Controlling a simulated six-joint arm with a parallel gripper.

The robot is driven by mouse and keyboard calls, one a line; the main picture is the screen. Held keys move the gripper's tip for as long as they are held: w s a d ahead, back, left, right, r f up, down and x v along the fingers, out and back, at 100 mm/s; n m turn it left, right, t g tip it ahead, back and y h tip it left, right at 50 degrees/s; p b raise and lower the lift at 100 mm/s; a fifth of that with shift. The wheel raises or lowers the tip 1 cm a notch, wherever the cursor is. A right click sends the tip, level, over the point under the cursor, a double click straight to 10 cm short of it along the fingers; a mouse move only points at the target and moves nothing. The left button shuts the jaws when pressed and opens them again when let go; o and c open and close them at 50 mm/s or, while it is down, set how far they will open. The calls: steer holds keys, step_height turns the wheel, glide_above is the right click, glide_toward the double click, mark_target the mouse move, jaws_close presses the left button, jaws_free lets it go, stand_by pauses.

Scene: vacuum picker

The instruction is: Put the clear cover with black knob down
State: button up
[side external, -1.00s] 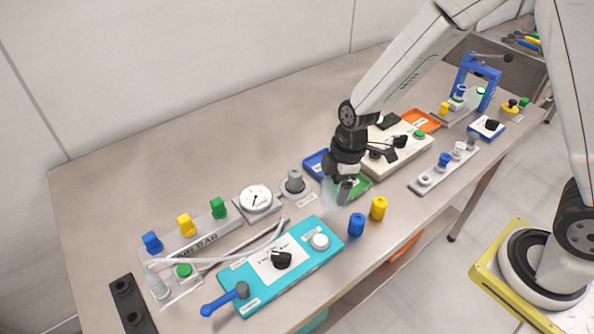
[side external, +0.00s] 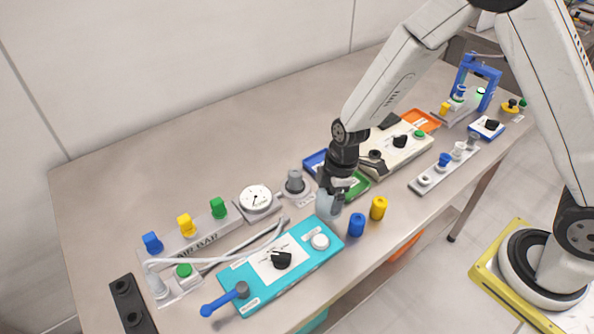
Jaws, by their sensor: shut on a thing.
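My gripper (side external: 337,186) points down near the middle of the bench and is shut on the clear cover (side external: 328,205). The cover is a pale, see-through, cup-like shape below the fingers. Its black knob is hidden between the fingers. The cover is beside the far right corner of the teal panel and left of the blue cylinder. I cannot tell whether its rim touches the bench.
A blue cylinder (side external: 356,225) and a yellow cylinder (side external: 378,208) stand close on the right. The teal panel (side external: 300,275) is at front left. Open bench lies at far left.

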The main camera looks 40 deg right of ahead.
steer(key=shift+f, duration=0.1)
steer(key=o, duration=0.9)
steer(key=shift+s+d+r, duration=0.1)
steer(key=shift+d+r, duration=0.2)
steer(key=shift+r, duration=1.75)
steer(key=shift+s+d+r, duration=0.15)
steer(key=shift+d+r, duration=0.1)
steer(key=shift+r, duration=1.75)
steer(key=shift+s+d+r, duration=0.1)
steer(key=shift+d+r, duration=0.2)
steer(key=shift+r, duration=1.75)
steer(key=shift+s+d+m+t+h, duration=0.3)
steer(key=shift+s+d+m, duration=1.15)
steer(key=shift+m, duration=0.8)
steer(key=shift+s+d+m+t+h, duration=0.3)
steer(key=shift+s+d+m, duration=0.75)
steer(key=shift+s+m, duration=0.95)
steer(key=shift+s+d+m+t+h, duration=0.25)
steer(key=shift+s+d+m, duration=1.1)
steer(key=shift+m, duration=1.1)
